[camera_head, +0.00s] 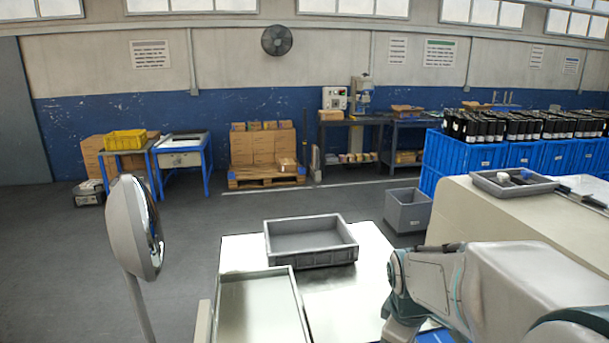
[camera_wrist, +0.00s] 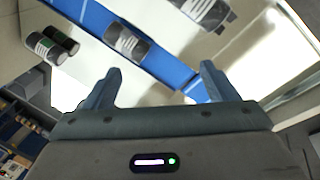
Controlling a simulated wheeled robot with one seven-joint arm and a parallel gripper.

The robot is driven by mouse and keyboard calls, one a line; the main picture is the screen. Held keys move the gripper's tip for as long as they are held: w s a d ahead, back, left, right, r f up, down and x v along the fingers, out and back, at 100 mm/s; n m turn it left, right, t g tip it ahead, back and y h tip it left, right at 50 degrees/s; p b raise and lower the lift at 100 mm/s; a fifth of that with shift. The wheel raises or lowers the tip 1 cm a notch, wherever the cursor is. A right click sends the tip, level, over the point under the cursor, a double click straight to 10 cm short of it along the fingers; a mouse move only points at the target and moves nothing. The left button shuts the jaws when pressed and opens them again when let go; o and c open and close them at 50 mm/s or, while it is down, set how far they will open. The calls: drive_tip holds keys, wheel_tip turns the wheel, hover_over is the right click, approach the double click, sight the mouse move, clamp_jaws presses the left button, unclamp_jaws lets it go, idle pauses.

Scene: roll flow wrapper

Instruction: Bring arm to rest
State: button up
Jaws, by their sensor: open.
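My gripper (camera_wrist: 158,90) shows in the wrist view with its two fingers spread apart, open and with nothing between them. Beyond the fingers is a blue strip (camera_wrist: 165,65) with a dark, pale-labelled roll-like item (camera_wrist: 126,40) on it. In the head view my arm comes in at the lower right, beside the white table; the gripper itself is not visible there.
A grey crate (camera_head: 310,243) and a metal tray (camera_head: 262,305) sit on the white table (camera_head: 375,262). A round-headed stand (camera_head: 130,228) rises at left. A beige machine (camera_head: 480,218) with a grey tray (camera_head: 513,184) is at right. Two dark cylinders (camera_wrist: 50,45) show at upper left in the wrist view.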

drive_tip(key=s+a+r+m, duration=0.1)
drive_tip(key=s+a+m, duration=0.1)
drive_tip(key=s+m, duration=0.3)
drive_tip(key=s+a+r+m+y, duration=0.1)
drive_tip(key=s+a+r+m, duration=0.1)
drive_tip(key=s+m, duration=0.3)
drive_tip(key=shift+s+r+t, duration=0.2)
drive_tip(key=shift+s+t, duration=0.2)
drive_tip(key=shift+s, duration=0.75)
